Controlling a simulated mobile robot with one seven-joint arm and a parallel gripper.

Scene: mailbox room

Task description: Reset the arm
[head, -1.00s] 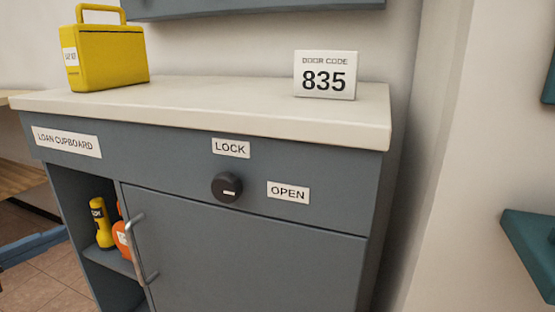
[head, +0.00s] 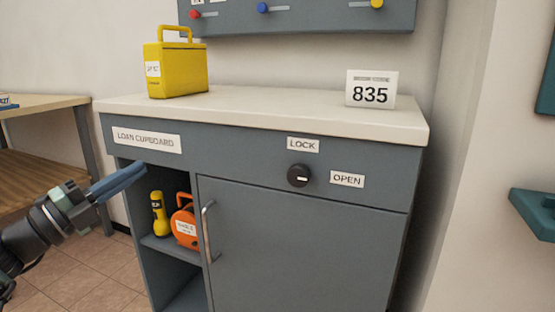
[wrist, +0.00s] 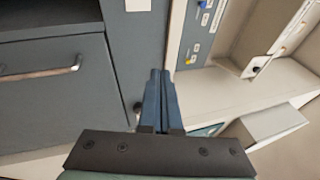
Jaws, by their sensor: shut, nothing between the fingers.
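My gripper (head: 138,174) is at the lower left of the head view, its blue-grey fingers shut and empty. It points right and slightly up, in front of the upper left part of the grey loan cupboard (head: 300,250). In the wrist view my gripper (wrist: 160,78) shows its two fingers side by side and touching, with nothing between them. My dark arm comes in from the left edge of the head view. The rest of the arm is out of view.
The cupboard's door looks shut, with a metal handle (head: 208,232) and a black knob (head: 299,175) above. A yellow torch (head: 160,214) and orange item (head: 186,226) sit on the open shelf. On top stand a yellow case (head: 180,75) and an 835 sign (head: 371,90).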

